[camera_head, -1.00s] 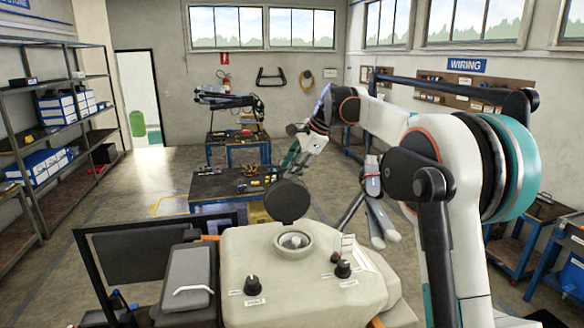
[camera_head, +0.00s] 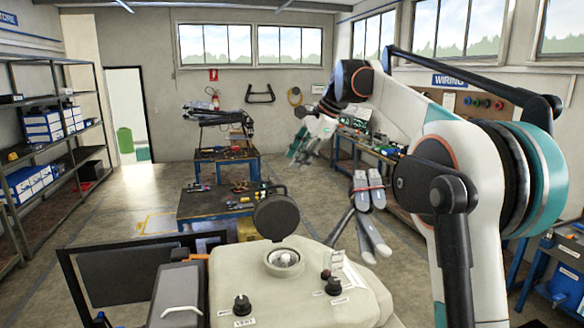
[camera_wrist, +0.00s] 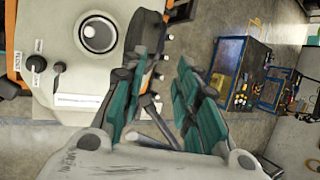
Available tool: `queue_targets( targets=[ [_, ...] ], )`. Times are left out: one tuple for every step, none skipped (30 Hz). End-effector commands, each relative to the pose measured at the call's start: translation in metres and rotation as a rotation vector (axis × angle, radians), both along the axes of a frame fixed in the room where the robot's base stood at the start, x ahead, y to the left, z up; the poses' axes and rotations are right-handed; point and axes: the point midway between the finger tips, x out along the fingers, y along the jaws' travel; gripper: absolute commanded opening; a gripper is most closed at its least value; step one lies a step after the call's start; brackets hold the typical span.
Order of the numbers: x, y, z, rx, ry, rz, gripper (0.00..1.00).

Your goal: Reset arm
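My gripper (camera_head: 312,140) is raised at the end of my arm, at mid-picture in the head view, above and beyond the beige tank. In the wrist view my gripper (camera_wrist: 160,85) shows two teal fingers spread apart with nothing between them. The beige tank (camera_head: 285,290) has a round filler opening (camera_head: 284,260) with its dark cap (camera_head: 276,217) standing open behind it. In the wrist view the opening (camera_wrist: 98,34) shows at the upper left, apart from the fingers.
A blue workbench (camera_head: 214,207) with tools stands beyond the tank, and another bench (camera_head: 226,155) holds a dark machine. Grey shelves (camera_head: 60,115) line the left wall. A board with spools (camera_head: 484,103) hangs at the right. The floor at left centre is clear.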

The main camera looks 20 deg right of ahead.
Motion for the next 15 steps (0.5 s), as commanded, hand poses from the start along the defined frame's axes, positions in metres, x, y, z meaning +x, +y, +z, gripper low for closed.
queue_targets(
  targets=[
    [-0.0014,-0.0016,0.003,0.0,0.0,0.0,0.29],
    [-0.002,-0.0022,0.0043,0.0,0.0,0.0,0.29],
    [-0.0026,-0.0026,0.0055,0.0,0.0,0.0,0.29],
    [-0.0028,-0.0028,0.0061,0.0,0.0,0.0,0.29],
    [-0.003,-0.0029,0.0065,0.0,0.0,0.0,0.29],
    [-0.0031,-0.0031,0.0067,0.0,0.0,0.001,0.29],
    [-0.0031,-0.0031,0.0067,0.0,0.0,0.001,0.29],
    [-0.0031,-0.0029,0.0067,0.0,0.0,0.001,0.29],
    [-0.003,-0.0029,0.0066,0.0,0.0,0.001,0.29],
    [-0.003,-0.0029,0.0066,0.0,0.0,0.001,0.29],
    [-0.003,-0.0028,0.0065,0.0,0.0,0.001,0.29],
    [-0.003,-0.0028,0.0065,0.0,0.0,0.001,0.29],
    [-0.003,-0.0028,0.0064,0.0,0.0,0.001,0.29],
    [-0.0029,-0.0028,0.0065,0.0,0.0,0.001,0.29],
    [-0.003,-0.0028,0.0064,0.0,0.0,0.001,0.29]
  ],
)
